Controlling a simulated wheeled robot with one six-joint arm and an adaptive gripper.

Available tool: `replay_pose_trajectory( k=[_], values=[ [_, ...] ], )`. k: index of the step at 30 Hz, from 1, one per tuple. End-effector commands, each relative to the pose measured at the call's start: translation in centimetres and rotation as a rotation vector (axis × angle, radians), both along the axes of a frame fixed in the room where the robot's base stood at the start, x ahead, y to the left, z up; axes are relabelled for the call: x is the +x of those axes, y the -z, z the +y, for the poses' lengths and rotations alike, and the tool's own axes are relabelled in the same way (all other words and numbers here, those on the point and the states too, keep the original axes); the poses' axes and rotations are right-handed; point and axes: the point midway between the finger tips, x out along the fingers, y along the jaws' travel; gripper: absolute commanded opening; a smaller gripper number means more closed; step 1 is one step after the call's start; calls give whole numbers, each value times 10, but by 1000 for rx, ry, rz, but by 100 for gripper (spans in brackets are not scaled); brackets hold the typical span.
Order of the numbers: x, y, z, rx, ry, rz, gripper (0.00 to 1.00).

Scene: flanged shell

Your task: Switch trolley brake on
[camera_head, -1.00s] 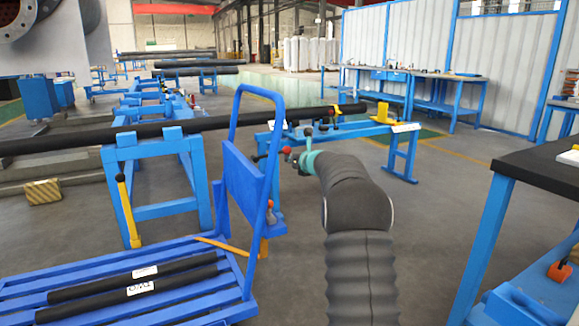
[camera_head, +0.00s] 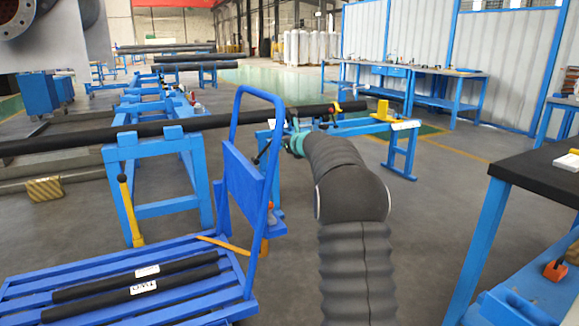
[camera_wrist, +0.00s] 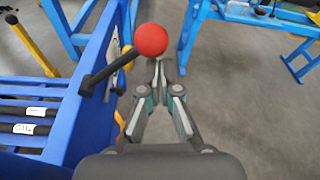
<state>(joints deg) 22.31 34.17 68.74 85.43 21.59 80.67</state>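The blue trolley (camera_head: 242,185) stands left of my arm, with a tall push handle and a slatted deck. In the wrist view, a dark lever (camera_wrist: 108,74) with a red ball knob (camera_wrist: 151,39) sticks out from the trolley's blue panel (camera_wrist: 92,80), tilted up to the right. My gripper (camera_wrist: 159,66) is shut and empty, its fingertips together just below the knob in the picture. I cannot tell whether they touch it. In the head view, my gripper (camera_head: 290,142) is mostly hidden by my wrist, and the knob is not visible there.
Two black pipes (camera_head: 135,284) lie on the trolley deck. A long black pipe (camera_head: 75,142) rests on blue stands behind. A blue bench (camera_head: 400,148) stands beyond my gripper. A black-topped table (camera_head: 545,160) is at the right. The grey floor between table and arm is clear.

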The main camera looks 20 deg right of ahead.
Motion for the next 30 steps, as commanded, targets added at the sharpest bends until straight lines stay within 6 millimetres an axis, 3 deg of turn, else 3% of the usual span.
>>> replay_pose_trajectory(
  k=[17,23,29,30],
  values=[
    [0,-3,1,0,1,-1,0],
    [-3,11,-3,0,-1,-1,0],
    [-12,38,-14,1,-4,0,0],
    [-19,28,-12,-1,-5,-3,0]
  ],
)
